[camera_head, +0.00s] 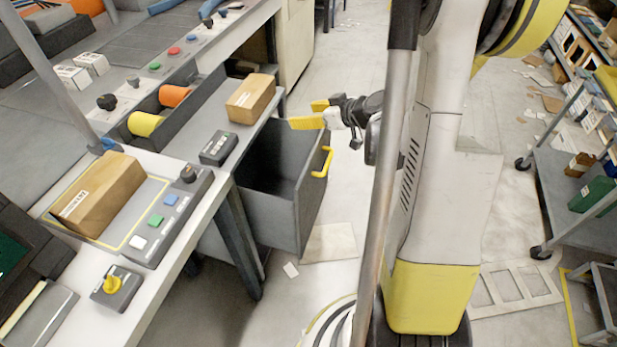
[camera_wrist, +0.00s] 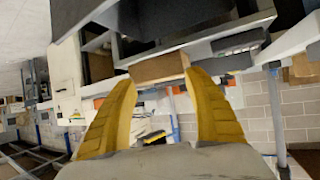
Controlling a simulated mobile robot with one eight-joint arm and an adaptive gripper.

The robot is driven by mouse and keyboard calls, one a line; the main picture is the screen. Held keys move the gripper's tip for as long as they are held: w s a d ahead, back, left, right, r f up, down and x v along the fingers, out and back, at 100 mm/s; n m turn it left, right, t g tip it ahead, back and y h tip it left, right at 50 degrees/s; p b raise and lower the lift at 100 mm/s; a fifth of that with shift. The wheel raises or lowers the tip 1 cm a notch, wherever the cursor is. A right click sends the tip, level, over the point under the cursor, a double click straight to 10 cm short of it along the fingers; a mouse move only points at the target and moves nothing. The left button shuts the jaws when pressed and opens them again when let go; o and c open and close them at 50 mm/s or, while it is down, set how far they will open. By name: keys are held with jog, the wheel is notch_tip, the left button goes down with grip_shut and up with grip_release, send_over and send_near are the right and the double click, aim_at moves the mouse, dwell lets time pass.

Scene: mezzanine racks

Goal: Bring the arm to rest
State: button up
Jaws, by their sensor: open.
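My gripper (camera_head: 310,114) has yellow fingers and is open, with nothing between them. In the head view it is above the right end of an open grey drawer (camera_head: 275,213), just right of a small brown box (camera_head: 250,98) on the bench. In the wrist view my gripper (camera_wrist: 160,105) shows both fingers spread apart, and the brown box (camera_wrist: 158,68) appears beyond the fingertips. Whether a finger touches the drawer rim cannot be told. The lower part of my arm is partly hidden behind a grey post.
The drawer has a yellow handle (camera_head: 323,162) on its front. A larger brown box (camera_head: 97,195), a button panel (camera_head: 168,217) and a yellow-knob switch (camera_head: 115,288) are on the bench. A grey cart (camera_head: 560,190) stands at the right. Papers lie on the floor.

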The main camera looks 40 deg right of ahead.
jog(key=shift+a, duration=0.1)
jog(key=s+a+r+g, duration=0.2)
jog(key=a+r, duration=0.2)
jog(key=a, duration=0.6)
jog(key=s+a+r+m+g+h, duration=0.1)
jog(key=s+a+r, duration=0.1)
jog(key=s+a, duration=0.4)
jog(key=s+a+r+m+g+h, duration=0.1)
jog(key=s+a, duration=0.5)
jog(key=s, duration=0.6)
jog(key=shift+a+r+m+g+h, duration=0.25)
jog(key=shift+r+m+h, duration=0.2)
jog(key=shift+r, duration=0.45)
jog(key=shift+s+d, duration=0.1)
jog(key=shift+d, duration=0.05)
